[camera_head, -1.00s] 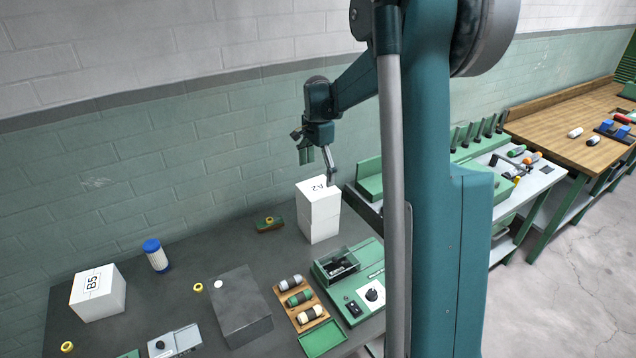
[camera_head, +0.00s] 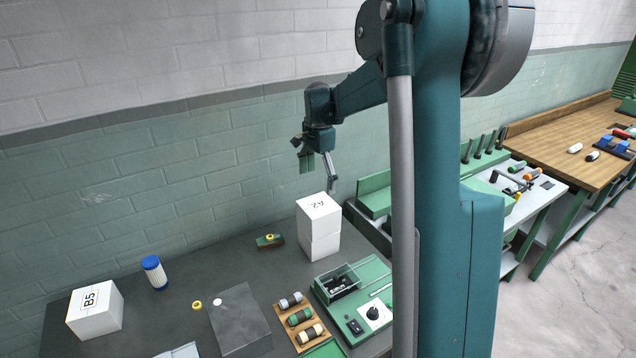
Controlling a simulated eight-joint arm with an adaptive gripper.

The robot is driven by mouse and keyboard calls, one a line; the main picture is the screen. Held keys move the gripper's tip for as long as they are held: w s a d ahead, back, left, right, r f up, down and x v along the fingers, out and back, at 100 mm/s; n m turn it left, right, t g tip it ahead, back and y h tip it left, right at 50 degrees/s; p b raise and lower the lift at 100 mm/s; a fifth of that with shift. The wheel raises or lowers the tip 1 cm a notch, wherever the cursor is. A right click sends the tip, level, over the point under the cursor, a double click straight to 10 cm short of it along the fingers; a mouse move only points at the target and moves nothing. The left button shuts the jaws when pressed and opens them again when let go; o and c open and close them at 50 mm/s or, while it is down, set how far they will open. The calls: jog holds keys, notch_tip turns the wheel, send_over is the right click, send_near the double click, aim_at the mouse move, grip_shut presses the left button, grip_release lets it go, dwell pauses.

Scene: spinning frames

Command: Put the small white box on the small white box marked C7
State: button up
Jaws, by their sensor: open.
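A white box marked A2 (camera_head: 319,208) sits on top of another white box (camera_head: 321,246), forming an upright stack on the dark table. The lower box shows no readable mark. A third white box, marked B5 (camera_head: 95,309), stands alone at the left of the table. I cannot read C7 on any box. My gripper (camera_head: 319,172) is open and empty, with its fingers spread, just above and behind the top of the stack. A small gap seems to lie between it and the A2 box.
A blue-capped white cylinder (camera_head: 154,272), a grey block (camera_head: 239,322), a wooden rack of spools (camera_head: 300,318) and a green tray unit (camera_head: 352,300) stand on the table. A small green-brown block (camera_head: 270,241) lies left of the stack. The wall is close behind.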

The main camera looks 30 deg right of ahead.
jog(key=s+a+r+n+t, duration=0.2)
jog(key=s+a+r+n, duration=0.25)
jog(key=s+a, duration=0.4)
jog(key=s+a+r+n+t, duration=0.1)
jog(key=s+a+r+n, duration=0.35)
jog(key=s+a, duration=0.4)
jog(key=s+a+f+n+t, duration=0.2)
jog(key=s+a+n, duration=0.2)
jog(key=s, duration=0.5)
jog(key=s+a+f+n+t, duration=0.2)
jog(key=s+a+n, duration=0.3)
jog(key=s, duration=0.5)
jog(key=shift+a, duration=0.55)
